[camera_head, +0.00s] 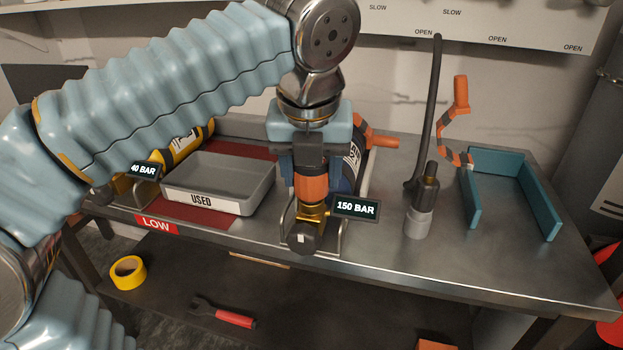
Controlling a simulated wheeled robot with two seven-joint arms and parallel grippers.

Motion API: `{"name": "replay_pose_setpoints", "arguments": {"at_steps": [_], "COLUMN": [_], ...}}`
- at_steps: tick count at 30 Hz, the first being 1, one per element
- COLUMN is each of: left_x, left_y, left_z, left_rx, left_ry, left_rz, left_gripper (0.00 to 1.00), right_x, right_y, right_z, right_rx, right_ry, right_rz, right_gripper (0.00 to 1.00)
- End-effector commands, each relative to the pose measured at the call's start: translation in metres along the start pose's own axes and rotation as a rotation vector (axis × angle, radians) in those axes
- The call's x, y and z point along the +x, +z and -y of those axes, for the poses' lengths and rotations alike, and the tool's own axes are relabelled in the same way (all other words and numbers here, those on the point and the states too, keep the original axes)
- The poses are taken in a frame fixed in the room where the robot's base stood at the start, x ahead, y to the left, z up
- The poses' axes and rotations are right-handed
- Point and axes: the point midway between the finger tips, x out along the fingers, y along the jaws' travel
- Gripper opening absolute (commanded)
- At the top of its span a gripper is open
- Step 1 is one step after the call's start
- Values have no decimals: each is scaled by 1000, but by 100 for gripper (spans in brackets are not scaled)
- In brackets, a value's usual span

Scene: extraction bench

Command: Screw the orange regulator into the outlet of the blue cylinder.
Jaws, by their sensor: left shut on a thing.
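My left gripper (308,172) comes down from above at the middle of the bench and is shut on the orange regulator (311,189). The regulator sits directly above the brass valve (312,213) of the blue cylinder (352,172). They look in line and touching or nearly so; I cannot tell whether the threads are engaged. The cylinder lies behind the gripper, partly hidden by it, with its dark valve knob (304,238) toward the front edge. A tag (357,208) beside it reads 150 BAR. My right gripper is not in view.
A grey tray marked USED (178,200) stands left of the cylinder, with a yellow cylinder (185,147) behind it tagged 40 BAR. To the right are a grey-black fitting with a hose (421,200), an orange crank-shaped piece (459,115) and a teal open frame (550,213).

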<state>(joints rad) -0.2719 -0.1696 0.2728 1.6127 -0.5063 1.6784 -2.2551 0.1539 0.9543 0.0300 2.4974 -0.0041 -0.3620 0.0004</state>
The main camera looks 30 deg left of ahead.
Motion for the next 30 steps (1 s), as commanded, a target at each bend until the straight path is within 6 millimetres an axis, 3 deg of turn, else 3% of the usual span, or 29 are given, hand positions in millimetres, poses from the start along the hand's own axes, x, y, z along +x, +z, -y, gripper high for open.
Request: {"name": "replay_pose_setpoints", "arguments": {"at_steps": [6,15,16,20,30], "left_x": [0,0,0,0,0], "left_y": [0,0,0,0,0], "left_z": [0,0,0,0,0], "left_rx": [309,361,361,360,313], "left_ry": [-96,-110,-110,-109,-93], "left_rz": [-1,-2,-2,-2,-2], "left_gripper": [18,18,59,79,79], "right_x": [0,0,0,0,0], "right_y": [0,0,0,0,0], "right_z": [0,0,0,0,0], "right_rx": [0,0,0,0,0], "right_ry": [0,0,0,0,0], "right_rz": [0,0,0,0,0], "right_gripper": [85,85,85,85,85]}}
